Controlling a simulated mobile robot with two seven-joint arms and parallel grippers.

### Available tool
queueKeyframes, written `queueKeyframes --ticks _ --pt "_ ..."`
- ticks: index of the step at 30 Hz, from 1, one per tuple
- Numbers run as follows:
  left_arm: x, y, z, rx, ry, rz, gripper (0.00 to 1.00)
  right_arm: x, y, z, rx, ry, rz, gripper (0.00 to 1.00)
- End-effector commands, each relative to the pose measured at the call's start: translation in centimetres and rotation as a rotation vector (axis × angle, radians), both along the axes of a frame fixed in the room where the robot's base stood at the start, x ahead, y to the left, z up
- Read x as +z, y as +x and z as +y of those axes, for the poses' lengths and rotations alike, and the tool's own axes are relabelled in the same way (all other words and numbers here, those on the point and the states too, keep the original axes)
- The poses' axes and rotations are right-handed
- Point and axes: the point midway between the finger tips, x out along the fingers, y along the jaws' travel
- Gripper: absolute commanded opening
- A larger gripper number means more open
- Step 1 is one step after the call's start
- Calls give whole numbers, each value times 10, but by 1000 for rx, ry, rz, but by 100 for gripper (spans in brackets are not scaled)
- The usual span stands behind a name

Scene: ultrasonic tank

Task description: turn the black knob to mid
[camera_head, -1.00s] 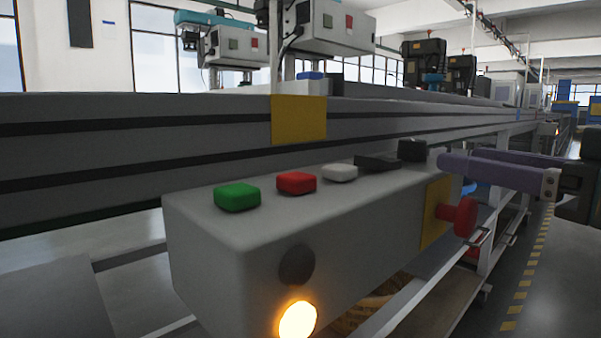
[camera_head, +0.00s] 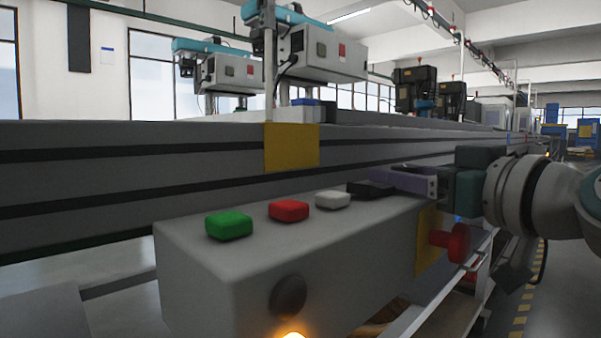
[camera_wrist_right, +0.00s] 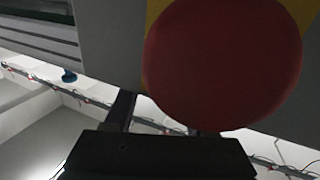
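A grey control box (camera_head: 230,265) carries a row of controls on its top. After the green, red and white buttons comes a low, flat black knob (camera_head: 368,189). My right gripper (camera_head: 385,177) comes in from the right, its purple fingers lying low over the box top just beyond and beside this black knob. Contact cannot be told, and the finger gap is hidden at this angle. The dark block seen earlier farther along the row is hidden behind the fingers. The wrist view does not show the black knob. My left gripper is not in view.
The green (camera_head: 229,226), red (camera_head: 289,211) and white (camera_head: 332,200) buttons lie left of the gripper. A red mushroom button (camera_head: 457,243) juts from the box's right end below my wrist and fills much of the wrist view (camera_wrist_right: 222,65). A grey rail runs behind.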

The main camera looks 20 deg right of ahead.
Motion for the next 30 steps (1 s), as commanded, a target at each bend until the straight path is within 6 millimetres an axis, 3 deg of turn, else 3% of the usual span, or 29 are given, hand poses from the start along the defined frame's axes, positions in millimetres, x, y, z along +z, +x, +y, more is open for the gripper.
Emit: queueKeyframes --ticks 1,15,23,30 --pt "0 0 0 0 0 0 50 0 0 0 0 0 0 50" --pt "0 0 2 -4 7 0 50 0 0 0 0 0 -1 0" --pt "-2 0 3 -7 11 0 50 0 0 0 8 0 -2 0" --pt "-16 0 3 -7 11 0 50 -3 0 -1 89 -7 -1 0"
